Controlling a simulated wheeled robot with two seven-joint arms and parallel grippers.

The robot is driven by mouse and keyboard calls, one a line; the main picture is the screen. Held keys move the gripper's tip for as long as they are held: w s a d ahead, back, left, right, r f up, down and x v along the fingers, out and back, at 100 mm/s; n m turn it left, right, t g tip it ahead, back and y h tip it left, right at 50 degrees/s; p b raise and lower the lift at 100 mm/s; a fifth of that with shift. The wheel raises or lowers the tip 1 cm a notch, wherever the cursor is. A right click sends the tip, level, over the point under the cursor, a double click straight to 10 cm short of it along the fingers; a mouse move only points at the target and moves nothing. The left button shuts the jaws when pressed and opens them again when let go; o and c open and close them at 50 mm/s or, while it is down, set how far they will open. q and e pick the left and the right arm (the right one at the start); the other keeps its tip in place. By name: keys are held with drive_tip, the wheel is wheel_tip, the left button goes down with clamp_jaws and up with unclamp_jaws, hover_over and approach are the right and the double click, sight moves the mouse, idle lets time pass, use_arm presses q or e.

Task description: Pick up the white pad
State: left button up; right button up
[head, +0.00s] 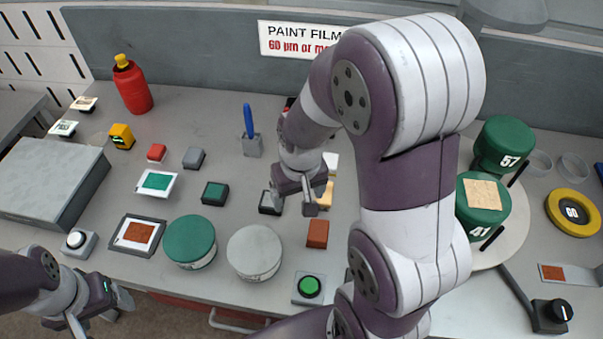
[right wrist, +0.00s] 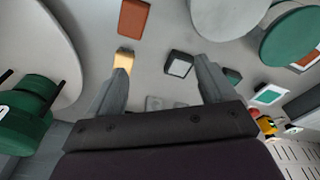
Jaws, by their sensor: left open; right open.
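My right gripper (head: 294,207) is open and empty, pointing down above the table close to the pad. My left gripper (head: 100,314) is open and empty at the table's front left edge.
A yellow block (head: 327,196) stands just right of my right gripper, by one finger in the wrist view (right wrist: 124,58).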

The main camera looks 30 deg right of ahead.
drive_tip(key=w+d+f+m+b, duration=0.2)
drive_tip(key=w+d+f, duration=0.2)
drive_tip(key=w+d, duration=0.1)
drive_tip(key=m+h, duration=0.2)
drive_tip(key=m, duration=0.2)
approach(329, 161)
drive_tip(key=shift+t, duration=0.4)
drive_tip(key=x, duration=0.2)
drive_tip(key=p+x, duration=0.1)
drive_tip(key=x, duration=0.5)
drive_tip(key=shift+s+d+f+p, duration=0.1)
drive_tip(key=shift+s+f+p, duration=0.15)
drive_tip(key=shift+s+p, duration=0.1)
drive_tip(key=shift+w+d+f, duration=0.1)
drive_tip(key=shift+w+f, duration=0.05)
drive_tip(key=shift+f, duration=0.3)
drive_tip(key=shift+r, duration=0.1)
drive_tip(key=c, duration=0.3)
use_arm(q)
wheel_tip(329, 161, down, 2)
drive_tip(key=shift+s+a+f, duration=0.1)
use_arm(e)
drive_tip(key=c, duration=0.8)
